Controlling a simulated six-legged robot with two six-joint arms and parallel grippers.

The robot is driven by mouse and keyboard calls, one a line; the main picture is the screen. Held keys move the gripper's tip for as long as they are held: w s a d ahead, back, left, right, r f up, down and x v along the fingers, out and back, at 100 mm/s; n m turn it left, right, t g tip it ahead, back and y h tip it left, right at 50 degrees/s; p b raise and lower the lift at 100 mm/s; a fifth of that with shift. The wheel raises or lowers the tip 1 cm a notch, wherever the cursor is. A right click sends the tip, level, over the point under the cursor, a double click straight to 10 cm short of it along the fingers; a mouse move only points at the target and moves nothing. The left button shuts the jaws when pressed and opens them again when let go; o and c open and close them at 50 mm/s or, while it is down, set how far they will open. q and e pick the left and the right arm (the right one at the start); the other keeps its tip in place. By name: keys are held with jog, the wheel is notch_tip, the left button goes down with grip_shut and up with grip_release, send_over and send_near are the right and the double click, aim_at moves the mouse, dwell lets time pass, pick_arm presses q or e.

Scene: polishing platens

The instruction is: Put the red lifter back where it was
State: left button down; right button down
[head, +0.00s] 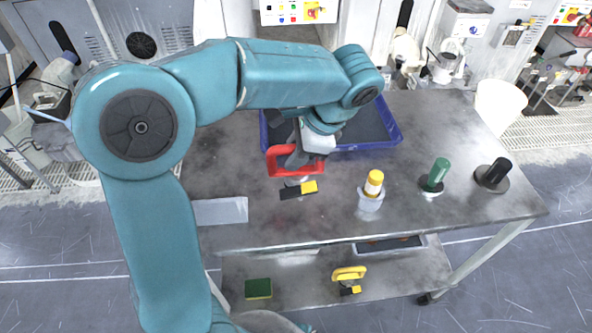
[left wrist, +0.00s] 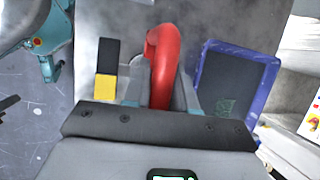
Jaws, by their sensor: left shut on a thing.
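The red lifter (head: 279,163) has a red loop handle, which also shows in the left wrist view (left wrist: 163,55). My left gripper (head: 300,157) is shut on this handle, one finger on each side of it in the left wrist view (left wrist: 160,92). A pale round part shows under the handle, close above or on the grey table (head: 225,180); I cannot tell whether it touches. My gripper and wrist hide part of the lifter. My right gripper is in neither view.
A blue tray (head: 396,137) lies behind the lifter. A black and yellow block (head: 299,190) is just in front. A yellow-handled lifter (head: 349,273) is on the lower shelf.

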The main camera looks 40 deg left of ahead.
pick_arm(q)
jog(key=shift+f+b, duration=0.4)
jog(key=shift+f, duration=1.85)
jog(key=shift+f, duration=0.1)
jog(key=c, duration=0.9)
grip_release()
jog(key=shift+f, duration=0.1)
jog(key=shift+d+r, duration=0.1)
jog(key=shift+r, duration=0.2)
jog(key=p+v, duration=0.2)
jog(key=v, duration=0.9)
jog(key=shift+w+d+r, duration=0.15)
jog(key=shift+d+r, duration=0.05)
jog(key=shift+r, duration=0.1)
